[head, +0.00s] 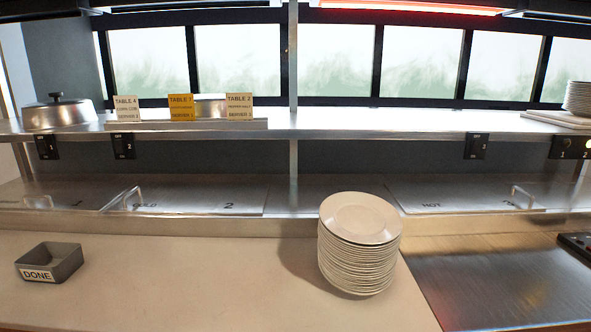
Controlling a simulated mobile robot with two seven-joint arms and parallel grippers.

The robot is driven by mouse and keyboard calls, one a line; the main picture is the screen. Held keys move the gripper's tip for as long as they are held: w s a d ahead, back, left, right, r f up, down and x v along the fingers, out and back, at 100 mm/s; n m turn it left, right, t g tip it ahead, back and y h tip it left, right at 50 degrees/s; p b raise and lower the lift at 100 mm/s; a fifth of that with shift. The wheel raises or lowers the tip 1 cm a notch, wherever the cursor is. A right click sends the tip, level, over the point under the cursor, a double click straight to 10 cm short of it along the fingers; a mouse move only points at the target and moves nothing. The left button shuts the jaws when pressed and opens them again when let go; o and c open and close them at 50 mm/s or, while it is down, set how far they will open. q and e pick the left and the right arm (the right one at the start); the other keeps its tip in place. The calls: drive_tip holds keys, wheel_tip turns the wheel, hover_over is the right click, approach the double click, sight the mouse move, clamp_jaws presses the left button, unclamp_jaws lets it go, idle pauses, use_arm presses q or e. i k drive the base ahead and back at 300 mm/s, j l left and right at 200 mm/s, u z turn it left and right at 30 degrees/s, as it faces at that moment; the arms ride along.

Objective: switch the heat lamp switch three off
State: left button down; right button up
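A small black switch box (477,146), apparently marked 3, is mounted under the front edge of the steel shelf, right of the middle. The position of its lever is too small to tell. A lit heat lamp (410,7) glows red-orange at the top right. Similar black switch boxes marked 1 (47,147) and 2 (123,146) are under the shelf at the left. Neither of my grippers is in view.
A tall stack of white plates (360,245) stands on the counter (200,280). A grey DONE bin (50,263) is at the left. The steel shelf (350,121) carries ticket cards, a domed lid (60,113) and plates (577,98). A black control panel (570,147) is far right.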

sight(475, 144)
drive_tip(key=z, duration=1.25)
drive_tip(key=i+l+z, duration=0.2)
drive_tip(key=l, duration=0.25)
drive_tip(key=i+l+z, duration=0.2)
drive_tip(key=l, duration=0.25)
drive_tip(key=i+l+z, duration=0.2)
drive_tip(key=i+l, duration=0.2)
